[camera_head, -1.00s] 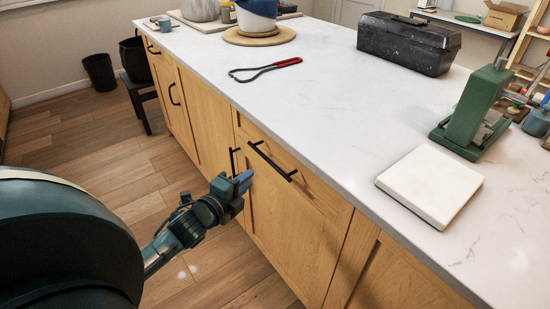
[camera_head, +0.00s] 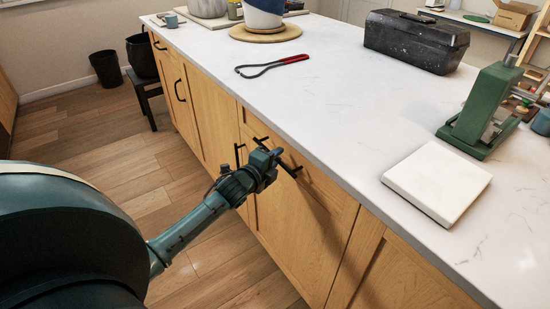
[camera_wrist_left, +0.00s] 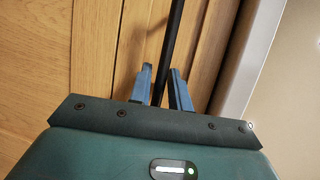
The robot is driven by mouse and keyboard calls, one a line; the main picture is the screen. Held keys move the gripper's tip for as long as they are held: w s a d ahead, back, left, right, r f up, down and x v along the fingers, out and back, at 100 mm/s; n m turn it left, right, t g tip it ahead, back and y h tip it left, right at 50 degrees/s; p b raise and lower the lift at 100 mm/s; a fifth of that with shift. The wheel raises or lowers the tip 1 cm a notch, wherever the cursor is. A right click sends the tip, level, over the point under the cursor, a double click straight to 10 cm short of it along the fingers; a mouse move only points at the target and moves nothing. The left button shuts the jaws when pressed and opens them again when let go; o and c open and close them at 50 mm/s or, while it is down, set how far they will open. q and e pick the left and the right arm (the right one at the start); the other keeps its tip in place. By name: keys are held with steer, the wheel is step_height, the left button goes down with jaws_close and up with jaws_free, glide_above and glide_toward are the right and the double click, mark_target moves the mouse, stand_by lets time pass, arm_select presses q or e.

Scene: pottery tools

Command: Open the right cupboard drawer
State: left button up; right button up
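The right cupboard drawer (camera_head: 318,188) is a wooden front just under the white countertop, and it looks closed. Its black bar handle (camera_head: 292,171) is partly hidden behind my left gripper (camera_head: 272,157) in the head view. In the left wrist view the handle bar (camera_wrist_left: 175,35) runs between the two blue fingers of my left gripper (camera_wrist_left: 163,88). The fingers are parted on either side of the bar, with a visible gap. My right gripper is not in view.
A cupboard door handle (camera_head: 239,157) stands upright just left of my gripper. The countertop (camera_head: 330,110) overhangs the drawer and holds a red-handled loop tool (camera_head: 275,65), a black toolbox (camera_head: 415,42) and a white slab (camera_head: 437,183). The floor before the cupboards is clear.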

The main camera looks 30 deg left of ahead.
arm_select(q)
jaws_close()
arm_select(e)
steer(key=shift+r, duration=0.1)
arm_select(q)
steer(key=shift+s, duration=0.1)
